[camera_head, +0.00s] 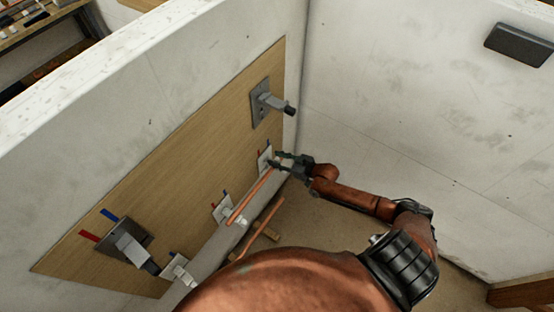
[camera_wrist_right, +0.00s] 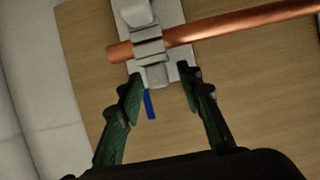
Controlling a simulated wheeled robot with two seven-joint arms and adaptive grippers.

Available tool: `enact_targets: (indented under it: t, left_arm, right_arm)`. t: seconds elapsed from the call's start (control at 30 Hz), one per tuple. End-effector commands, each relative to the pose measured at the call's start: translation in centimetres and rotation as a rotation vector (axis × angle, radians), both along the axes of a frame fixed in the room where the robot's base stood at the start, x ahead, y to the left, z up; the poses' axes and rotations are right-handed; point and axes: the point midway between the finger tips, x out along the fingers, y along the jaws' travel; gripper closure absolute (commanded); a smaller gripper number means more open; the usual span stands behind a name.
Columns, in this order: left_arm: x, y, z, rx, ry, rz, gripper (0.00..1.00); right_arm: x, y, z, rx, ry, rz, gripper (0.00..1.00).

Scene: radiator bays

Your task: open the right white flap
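In the right wrist view, the white flap (camera_wrist_right: 149,47) crosses over a copper pipe (camera_wrist_right: 240,27) near the pipe's end and looks closed. My right gripper (camera_head: 280,160) is at this clip. In the wrist view its fingers (camera_wrist_right: 162,84) are spread, with nothing between them but board and the clip's lower edge. Whether a fingertip touches the clip I cannot tell. My left gripper is out of view.
A middle white clip (camera_head: 224,211) and a lower left one (camera_head: 178,270) share the wooden board (camera_head: 180,170). Grey brackets (camera_head: 262,103) (camera_head: 126,244) stick out from it. A second copper pipe (camera_head: 262,226) lies lower. A white wall (camera_head: 400,110) stands close on the right.

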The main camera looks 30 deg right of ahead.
Motion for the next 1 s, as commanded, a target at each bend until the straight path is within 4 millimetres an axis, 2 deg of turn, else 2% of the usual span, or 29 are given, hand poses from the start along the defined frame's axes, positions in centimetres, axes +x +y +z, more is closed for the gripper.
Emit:
enact_targets:
  t: [0.07, 0.5, 0.83, 1.0]
  left_arm:
    - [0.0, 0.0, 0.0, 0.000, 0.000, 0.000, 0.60]
    - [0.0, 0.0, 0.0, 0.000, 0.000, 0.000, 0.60]
    - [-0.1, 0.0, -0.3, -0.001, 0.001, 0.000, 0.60]
    - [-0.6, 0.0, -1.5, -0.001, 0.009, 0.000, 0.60]
  right_arm:
    - [0.0, 0.0, 0.0, 0.000, 0.000, 0.000, 0.69]
    - [0.0, -0.1, 0.0, 0.000, 0.000, -0.001, 0.99]
    - [-0.1, -0.1, -0.1, 0.002, -0.008, -0.001, 1.00]
    - [-0.4, -0.3, -0.5, 0.022, -0.051, -0.001, 1.00]
